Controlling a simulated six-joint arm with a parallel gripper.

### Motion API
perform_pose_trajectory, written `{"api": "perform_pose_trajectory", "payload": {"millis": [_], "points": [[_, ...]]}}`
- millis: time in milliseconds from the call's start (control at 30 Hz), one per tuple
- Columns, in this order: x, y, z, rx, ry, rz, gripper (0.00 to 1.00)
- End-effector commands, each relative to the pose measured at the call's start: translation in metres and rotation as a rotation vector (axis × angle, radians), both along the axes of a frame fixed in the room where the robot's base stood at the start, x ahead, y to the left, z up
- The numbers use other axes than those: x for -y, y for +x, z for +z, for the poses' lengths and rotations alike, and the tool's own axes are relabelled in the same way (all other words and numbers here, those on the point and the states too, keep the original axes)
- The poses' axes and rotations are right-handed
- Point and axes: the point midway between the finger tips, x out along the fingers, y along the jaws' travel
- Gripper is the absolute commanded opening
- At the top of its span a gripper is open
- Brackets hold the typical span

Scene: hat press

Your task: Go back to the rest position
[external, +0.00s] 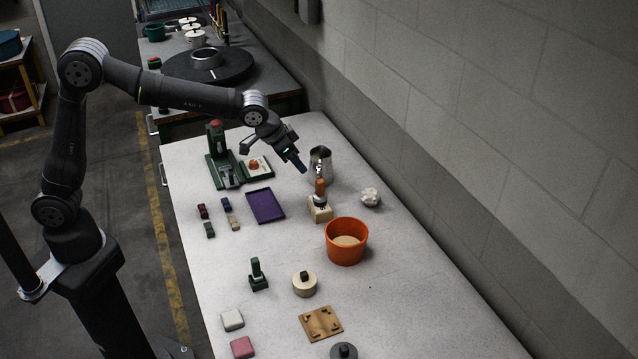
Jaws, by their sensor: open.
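My gripper (302,165) hangs in the air over the far part of the table, at the end of my stretched-out arm. It is open and I see nothing between its fingers. It shows in front of the metal pitcher (321,163) and right of the green press (217,157). The press has a red knob on top and a flat plate with an orange-brown piece (254,165) beside it.
On the white table (390,300) stand a purple tray (266,205), small coloured blocks (203,211), a wooden holder (320,212) with an orange-handled tool, an orange bucket (346,248) and a crumpled white lump (370,196). A wall (480,120) bounds the right.

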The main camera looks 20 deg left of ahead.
Motion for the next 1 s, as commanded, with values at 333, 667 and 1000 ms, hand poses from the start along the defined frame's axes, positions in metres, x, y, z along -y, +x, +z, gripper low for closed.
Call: {"api": "perform_pose_trajectory", "payload": {"millis": [333, 667, 1000], "points": [[0.004, 0.005, -0.012, -0.002, 0.003, 0.0, 0.42], [0.024, 0.025, -0.062, -0.002, 0.002, 0.001, 0.42], [0.042, 0.043, -0.109, -0.002, 0.002, 0.001, 0.42]]}}
